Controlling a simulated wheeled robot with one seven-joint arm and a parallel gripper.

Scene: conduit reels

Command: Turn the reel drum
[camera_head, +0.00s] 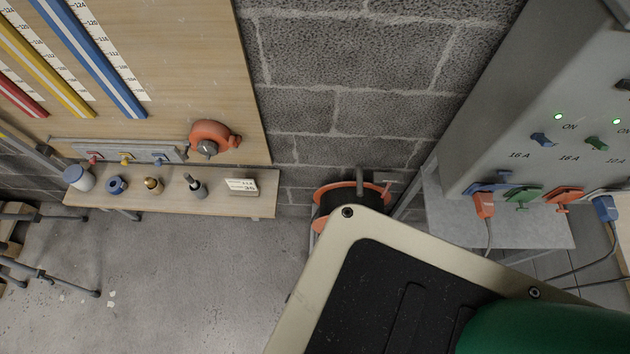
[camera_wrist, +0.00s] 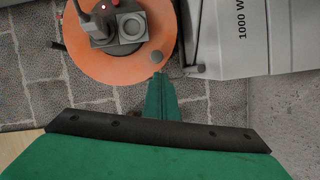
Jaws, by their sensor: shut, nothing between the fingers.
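The reel drum shows in the wrist view as an orange disc (camera_wrist: 135,65) with a grey socket hub and a small red light at its centre. A small round grey knob (camera_wrist: 156,57) sits near the disc's lower right edge. My green gripper (camera_wrist: 158,76) is shut and empty, its tip at the disc's lower right edge, just below the knob. I cannot tell whether the tip touches the knob or the disc.
A grey cabinet (camera_wrist: 235,40) stands close right of the reel; in the head view, plugs and cables hang from a grey socket box (camera_head: 540,130). A wooden shelf (camera_head: 235,205) with several small items is at left.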

